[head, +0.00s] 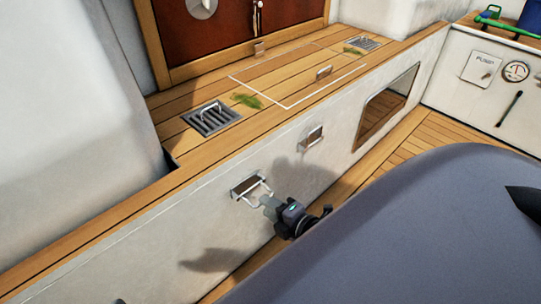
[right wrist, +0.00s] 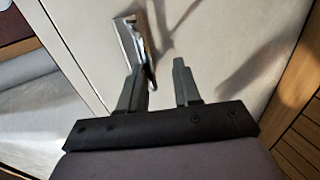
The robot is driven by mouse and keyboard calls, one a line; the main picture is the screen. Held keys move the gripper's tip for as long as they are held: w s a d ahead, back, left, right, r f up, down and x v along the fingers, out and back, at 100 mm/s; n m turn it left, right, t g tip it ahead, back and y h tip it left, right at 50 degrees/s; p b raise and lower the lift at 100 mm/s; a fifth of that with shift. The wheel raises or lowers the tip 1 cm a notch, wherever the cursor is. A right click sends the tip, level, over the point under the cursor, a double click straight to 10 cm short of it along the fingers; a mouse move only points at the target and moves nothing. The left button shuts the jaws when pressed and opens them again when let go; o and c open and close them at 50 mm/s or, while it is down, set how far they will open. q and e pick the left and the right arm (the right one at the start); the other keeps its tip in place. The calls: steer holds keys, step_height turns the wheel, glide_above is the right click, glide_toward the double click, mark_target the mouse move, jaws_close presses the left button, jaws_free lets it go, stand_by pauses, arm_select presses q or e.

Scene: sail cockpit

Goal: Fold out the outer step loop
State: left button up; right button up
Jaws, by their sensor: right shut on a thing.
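Two metal step loops sit on the white cockpit side wall below the teak ledge. The nearer one (head: 249,186) has a dark recessed plate, and its bright bar stands out from the wall. The farther loop (head: 311,138) is up and to the right and looks folded against its plate. My right gripper (head: 266,203) is at the nearer loop's bar and shut on it. In the right wrist view the loop (right wrist: 134,45) reaches down to the left finger of my right gripper (right wrist: 160,72); the exact contact is partly hidden.
The teak ledge above holds two metal grates (head: 211,118) and a white-outlined hatch area. My large grey body covers the lower right. A narrow teak floor (head: 430,135) runs beside the wall.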

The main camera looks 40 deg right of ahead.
arm_select(q)
steer(key=shift+s+a+y+p, duration=0.25)
steer(key=shift+a+y+p, duration=0.25)
steer(key=shift+a+p, duration=0.3)
arm_select(e)
steer(key=v, duration=0.7)
arm_select(q)
steer(key=shift+d, duration=0.15)
arm_select(e)
steer(key=shift+s, duration=0.1)
